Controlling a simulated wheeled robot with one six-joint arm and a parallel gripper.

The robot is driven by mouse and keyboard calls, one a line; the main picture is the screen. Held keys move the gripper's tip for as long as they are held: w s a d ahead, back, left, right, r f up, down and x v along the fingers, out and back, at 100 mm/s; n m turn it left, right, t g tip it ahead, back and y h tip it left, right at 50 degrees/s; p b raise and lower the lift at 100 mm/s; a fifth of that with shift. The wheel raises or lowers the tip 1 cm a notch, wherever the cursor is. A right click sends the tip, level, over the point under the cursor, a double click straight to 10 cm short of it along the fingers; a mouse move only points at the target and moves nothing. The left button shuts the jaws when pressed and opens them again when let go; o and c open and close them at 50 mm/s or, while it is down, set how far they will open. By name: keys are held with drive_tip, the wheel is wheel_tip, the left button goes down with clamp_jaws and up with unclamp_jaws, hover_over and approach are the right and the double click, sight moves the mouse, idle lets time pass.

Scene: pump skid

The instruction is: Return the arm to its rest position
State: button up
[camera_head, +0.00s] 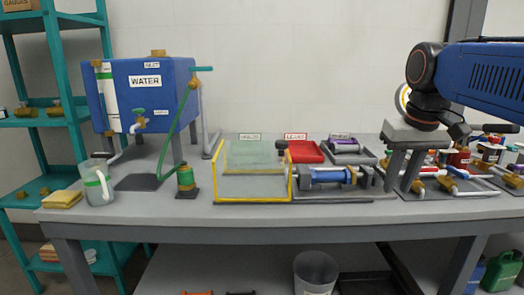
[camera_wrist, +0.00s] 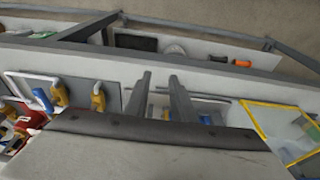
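My blue arm (camera_head: 490,75) reaches in from the right, above the right part of the bench. My gripper (camera_head: 399,188) hangs from its dark wrist, with the grey fingers pointing down over the bench, to the right of the blue pump. In the wrist view my gripper (camera_wrist: 160,77) shows two parallel grey fingers with a clear gap between them. Nothing is held between them. I cannot tell how close the fingertips are to the bench top.
The blue pump (camera_head: 326,177) and yellow-framed clear box (camera_head: 215,170) stand left of my gripper. Several pipe fittings (camera_head: 452,185) and jars crowd the bench at right. The blue water tank (camera_head: 150,82) stands far left. Space above the bench's middle is free.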

drive_tip(key=s+a+f+t, duration=0.1)
drive_tip(key=s+f, duration=0.6)
drive_tip(key=f, duration=0.3)
drive_tip(key=s+a+f+t, duration=0.1)
drive_tip(key=s+f, duration=0.7)
drive_tip(key=f, duration=0.3)
drive_tip(key=shift+f, duration=0.15)
